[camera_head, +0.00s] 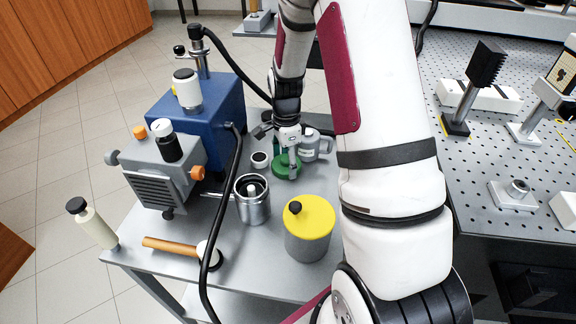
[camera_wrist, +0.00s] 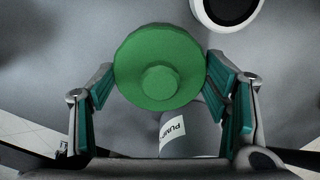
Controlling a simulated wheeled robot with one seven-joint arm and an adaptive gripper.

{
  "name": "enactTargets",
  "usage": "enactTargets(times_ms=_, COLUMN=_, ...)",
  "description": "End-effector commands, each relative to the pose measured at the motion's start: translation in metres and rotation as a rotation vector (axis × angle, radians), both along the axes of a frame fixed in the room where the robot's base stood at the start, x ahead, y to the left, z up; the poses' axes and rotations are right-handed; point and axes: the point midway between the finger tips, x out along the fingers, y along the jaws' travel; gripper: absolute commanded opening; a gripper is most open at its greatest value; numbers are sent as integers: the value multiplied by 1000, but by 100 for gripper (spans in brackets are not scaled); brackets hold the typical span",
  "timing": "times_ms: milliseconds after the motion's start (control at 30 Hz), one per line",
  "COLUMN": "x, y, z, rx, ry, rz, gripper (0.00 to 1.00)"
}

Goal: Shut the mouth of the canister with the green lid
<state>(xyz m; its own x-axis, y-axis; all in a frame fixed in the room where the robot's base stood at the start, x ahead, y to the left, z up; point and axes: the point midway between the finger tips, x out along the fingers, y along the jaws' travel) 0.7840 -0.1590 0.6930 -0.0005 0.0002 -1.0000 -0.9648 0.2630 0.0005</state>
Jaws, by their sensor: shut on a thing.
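The green lid (camera_head: 286,166) is a round disc with a central knob. In the wrist view the lid (camera_wrist: 160,70) sits between the two teal-padded fingers of my gripper (camera_wrist: 160,82), which is shut on its rim. In the head view my gripper (camera_head: 289,150) is over the lid near the back of the grey cart. I cannot tell whether the lid touches the cart top. A steel canister (camera_head: 254,209) stands upright in front and to the left of the lid. Its dark mouth is open, with something pale inside.
A yellow-topped can (camera_head: 308,240) stands front right on the cart (camera_head: 275,273). A small dark-mouthed cup (camera_head: 259,161) is just left of the lid. A blue-grey pump (camera_head: 208,115) and a black hose are left; a wooden-handled tool (camera_head: 168,245) lies in front.

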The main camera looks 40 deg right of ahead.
Motion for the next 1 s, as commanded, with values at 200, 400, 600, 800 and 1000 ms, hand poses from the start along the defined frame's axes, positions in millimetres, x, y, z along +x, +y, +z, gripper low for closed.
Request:
enactTargets(times_ms=200, x=0, y=0, z=10, rx=0, ry=-1, rz=0, gripper=31)
enactTargets(times_ms=400, x=0, y=0, z=20, rx=0, ry=-1, rz=0, gripper=31)
enactTargets(times_ms=600, x=0, y=0, z=28, rx=0, ry=-1, rz=0, gripper=31)
enactTargets(times_ms=800, x=0, y=0, z=37, rx=0, ry=-1, rz=1, gripper=31)
enactTargets(times_ms=1000, x=0, y=0, z=37, rx=0, ry=-1, rz=1, gripper=31)
